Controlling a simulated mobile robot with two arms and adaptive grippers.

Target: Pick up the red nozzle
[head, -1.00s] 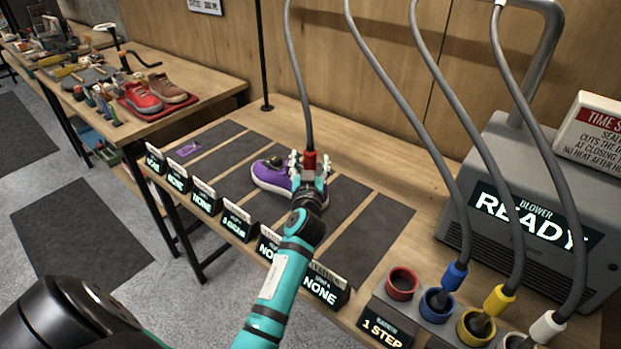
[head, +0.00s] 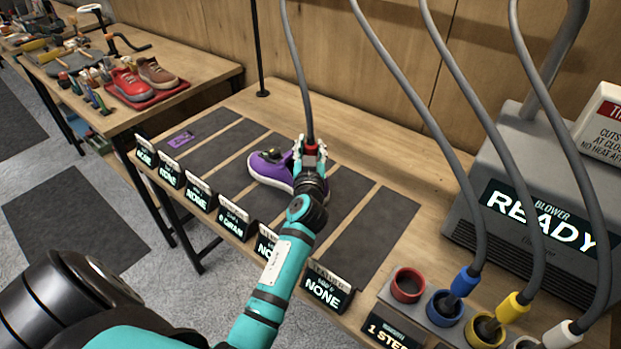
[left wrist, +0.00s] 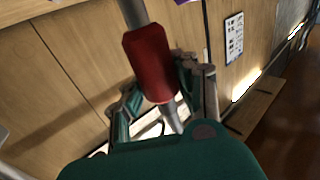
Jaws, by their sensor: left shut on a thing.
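The red nozzle (left wrist: 150,62) is between the fingers of my left gripper (left wrist: 160,105) in the left wrist view, with its grey hose running up from it. My left gripper (head: 310,155) is shut on the nozzle in the head view. There the nozzle (head: 311,151) is mostly hidden by the fingers. The gripper is just right of a purple sneaker (head: 268,172) that lies on a dark mat. I cannot tell whether the gripper touches the sneaker. My right gripper is not in view.
The red-rimmed holder (head: 408,284) is empty; blue (head: 465,282), yellow (head: 512,307) and white (head: 562,335) nozzles stand beside it. The grey blower (head: 520,200) reads READY. Labels line the bench's front edge. Red and brown shoes sit on another table.

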